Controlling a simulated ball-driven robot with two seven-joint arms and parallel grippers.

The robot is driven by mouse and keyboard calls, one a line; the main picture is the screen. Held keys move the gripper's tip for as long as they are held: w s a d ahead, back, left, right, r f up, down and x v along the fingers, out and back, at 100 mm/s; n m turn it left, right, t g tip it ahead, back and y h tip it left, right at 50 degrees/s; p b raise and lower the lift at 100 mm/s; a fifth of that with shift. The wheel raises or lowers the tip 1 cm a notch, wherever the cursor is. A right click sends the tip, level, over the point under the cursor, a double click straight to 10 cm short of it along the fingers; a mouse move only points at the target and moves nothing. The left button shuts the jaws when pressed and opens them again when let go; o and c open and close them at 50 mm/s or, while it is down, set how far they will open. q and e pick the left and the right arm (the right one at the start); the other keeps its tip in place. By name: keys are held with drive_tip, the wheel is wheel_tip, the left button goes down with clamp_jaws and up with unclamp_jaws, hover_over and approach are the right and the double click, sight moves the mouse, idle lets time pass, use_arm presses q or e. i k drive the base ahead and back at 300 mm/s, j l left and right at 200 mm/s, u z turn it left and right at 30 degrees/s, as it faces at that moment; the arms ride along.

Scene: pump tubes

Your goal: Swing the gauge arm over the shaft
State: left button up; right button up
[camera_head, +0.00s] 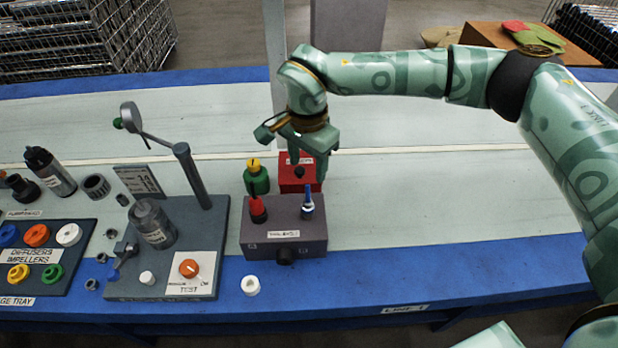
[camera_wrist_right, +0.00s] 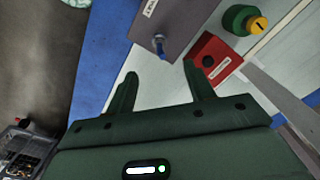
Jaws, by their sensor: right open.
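The post stands on the right side of the grey test stand (camera_head: 120,288). A grey cylinder (camera_head: 152,224) with a label stands on the stand, left of the post; I cannot make out a shaft in it. My right gripper (camera_head: 297,156) is open and empty, to the right of the post, over the red box. Its two fingers (camera_wrist_right: 161,72) show apart in the wrist view. My left gripper is not in view.
A grey tool box (camera_head: 310,240) holds red and blue-handled tools. Behind it are a green bottle (camera_head: 257,182) with a yellow cap and a red box (camera_head: 290,184). A tray (camera_head: 65,280) of coloured rings is at left. The table's right half is clear beneath my arm.

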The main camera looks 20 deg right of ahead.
sight(130, 117)
drive_tip(key=k, duration=1)
